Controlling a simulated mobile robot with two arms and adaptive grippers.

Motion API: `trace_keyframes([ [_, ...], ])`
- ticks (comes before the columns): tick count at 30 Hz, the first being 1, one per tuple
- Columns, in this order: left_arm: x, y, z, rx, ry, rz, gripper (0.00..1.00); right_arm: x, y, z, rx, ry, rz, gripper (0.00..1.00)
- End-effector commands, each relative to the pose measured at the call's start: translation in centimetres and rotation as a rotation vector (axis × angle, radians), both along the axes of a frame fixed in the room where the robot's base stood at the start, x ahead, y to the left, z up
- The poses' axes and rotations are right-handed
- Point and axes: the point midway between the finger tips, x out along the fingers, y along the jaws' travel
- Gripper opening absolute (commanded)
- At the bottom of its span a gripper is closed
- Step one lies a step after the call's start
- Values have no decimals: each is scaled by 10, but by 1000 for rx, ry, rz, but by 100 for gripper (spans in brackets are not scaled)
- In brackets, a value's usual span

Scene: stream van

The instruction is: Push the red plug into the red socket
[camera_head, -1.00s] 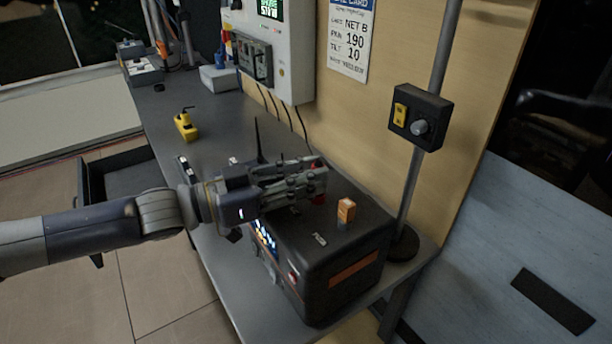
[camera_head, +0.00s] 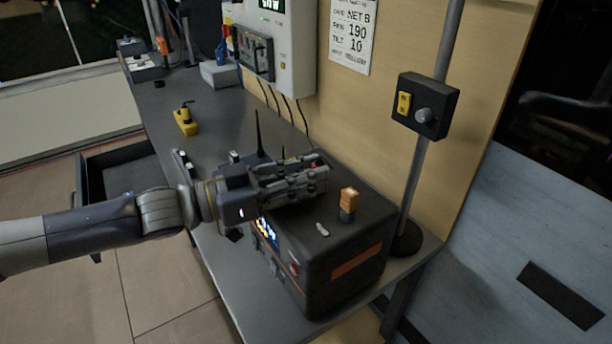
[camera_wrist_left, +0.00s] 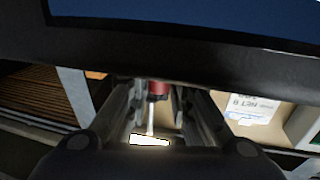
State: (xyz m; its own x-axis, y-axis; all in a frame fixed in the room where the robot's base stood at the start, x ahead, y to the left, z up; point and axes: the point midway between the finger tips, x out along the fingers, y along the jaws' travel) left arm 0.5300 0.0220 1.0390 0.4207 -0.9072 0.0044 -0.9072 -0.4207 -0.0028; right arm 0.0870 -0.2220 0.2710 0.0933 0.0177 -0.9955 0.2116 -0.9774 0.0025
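My left gripper (camera_head: 322,178) reaches in from the left above the top of the black box (camera_head: 345,245). Its fingers are closed around a small red plug (camera_wrist_left: 158,89), seen between the fingertips in the left wrist view. Only a bit of red (camera_head: 313,163) shows at the fingers in the head view. A thin pale rod or cable runs from the plug toward the palm in the wrist view. I cannot make out the red socket; the gripper and arm cover part of the box top. My right gripper is not in view.
An orange plug-like block (camera_head: 348,203) stands on the box top near the fingertips, beside a small pale label (camera_head: 322,229). A pole (camera_head: 418,185) with a switch box (camera_head: 424,106) rises behind. A yellow object (camera_head: 186,121) lies on the grey bench (camera_head: 160,105).

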Motion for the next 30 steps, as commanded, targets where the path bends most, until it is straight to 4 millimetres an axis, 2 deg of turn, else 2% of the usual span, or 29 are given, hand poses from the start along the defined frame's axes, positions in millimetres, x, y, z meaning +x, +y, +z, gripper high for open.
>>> trace_keyframes([
  [1, 0, 0, -5, 6, 7, 1, 32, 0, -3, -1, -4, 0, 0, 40],
  [3, -1, 0, -6, 6, 8, 1, 44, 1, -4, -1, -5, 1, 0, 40],
  [10, -1, 0, -4, 5, 6, 0, 44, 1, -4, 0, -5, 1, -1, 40],
  [13, -1, 1, -4, 5, 6, 1, 44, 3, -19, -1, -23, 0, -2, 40],
  [15, -2, 4, -4, 5, 6, 2, 44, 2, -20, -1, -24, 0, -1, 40],
  [30, -28, 62, -4, 6, 5, 4, 44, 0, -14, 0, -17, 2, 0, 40],
])
